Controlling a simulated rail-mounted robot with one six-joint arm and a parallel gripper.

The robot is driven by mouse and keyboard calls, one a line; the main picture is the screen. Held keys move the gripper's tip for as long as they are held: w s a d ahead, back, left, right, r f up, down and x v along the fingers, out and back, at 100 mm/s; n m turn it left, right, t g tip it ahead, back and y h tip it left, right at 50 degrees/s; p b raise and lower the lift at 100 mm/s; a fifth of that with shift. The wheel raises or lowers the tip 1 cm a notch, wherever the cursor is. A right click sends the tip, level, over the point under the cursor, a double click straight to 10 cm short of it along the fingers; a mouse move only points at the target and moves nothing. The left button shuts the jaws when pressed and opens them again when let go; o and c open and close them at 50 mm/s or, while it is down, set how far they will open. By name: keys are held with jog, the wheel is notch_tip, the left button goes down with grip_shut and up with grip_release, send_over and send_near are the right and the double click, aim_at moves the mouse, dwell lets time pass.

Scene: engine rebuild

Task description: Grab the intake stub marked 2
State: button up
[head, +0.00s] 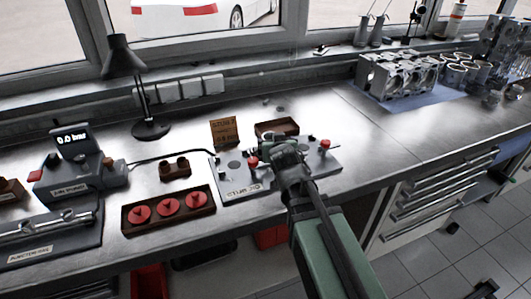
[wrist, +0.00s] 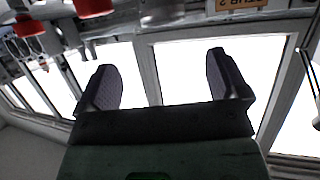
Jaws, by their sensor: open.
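My gripper (wrist: 160,72) is open in the wrist view, with two dark padded fingers apart and only bright window between them. In the head view my gripper (head: 285,150) is over the grey plate lettered as a stub jig (head: 240,190), hiding part of it. A brown card (head: 224,132) with small lettering stands behind the plate; part of an orange label (wrist: 237,4) shows at the wrist view's top edge. I cannot make out a stub marked 2 for certain. A red-topped clamp (head: 253,162) is left of the gripper, and another (head: 325,144) is right of it.
A dark tray with red discs (head: 168,208) and a brown two-hole block (head: 175,168) lie left of the plate. A small brown tray (head: 277,127) is behind. A lamp (head: 150,128) and pump (head: 80,172) stand farther left; an engine block (head: 395,75) stands back right. The bench right of the plate is clear.

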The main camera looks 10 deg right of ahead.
jog(key=b, duration=0.2)
send_near(270, 134)
jog(key=x, duration=0.3)
jog(key=b+x, duration=0.2)
jog(key=x, duration=0.3)
jog(key=shift+f, duration=0.1)
jog(key=shift+s, duration=0.15)
jog(key=c, duration=1.2)
notch_tip(270, 134, up, 20)
jog(key=p, duration=2)
